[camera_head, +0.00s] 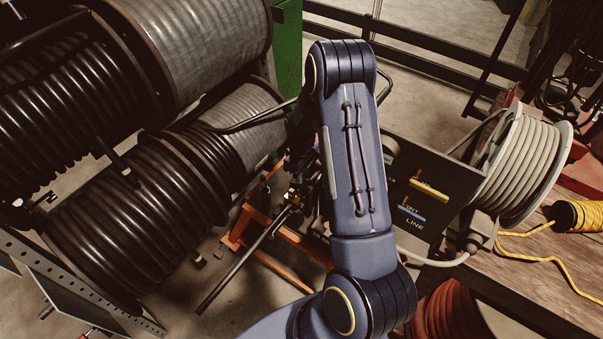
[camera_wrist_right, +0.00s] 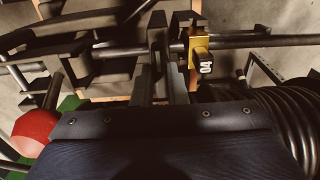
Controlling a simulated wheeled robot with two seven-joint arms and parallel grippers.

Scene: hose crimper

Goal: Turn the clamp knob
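My right arm reaches from the bottom centre of the head view up over the crimper, and its forearm hides much of the machine. In the right wrist view the dark fingers of my right gripper (camera_wrist_right: 161,75) point away from the camera, close together beside a horizontal metal bar (camera_wrist_right: 245,41). I cannot tell which part is the clamp knob, or whether the fingers hold anything. A red rounded knob (camera_wrist_right: 36,130) is at the left. My left gripper is out of view.
Large black hose reels (camera_head: 120,200) fill the left of the head view. A dark labelled panel (camera_head: 425,190) stands right of my arm. A pale hose reel (camera_head: 520,165) and a yellow cord spool (camera_head: 578,215) are at the wooden bench (camera_head: 530,275). A long rod (camera_head: 240,265) slants down left.

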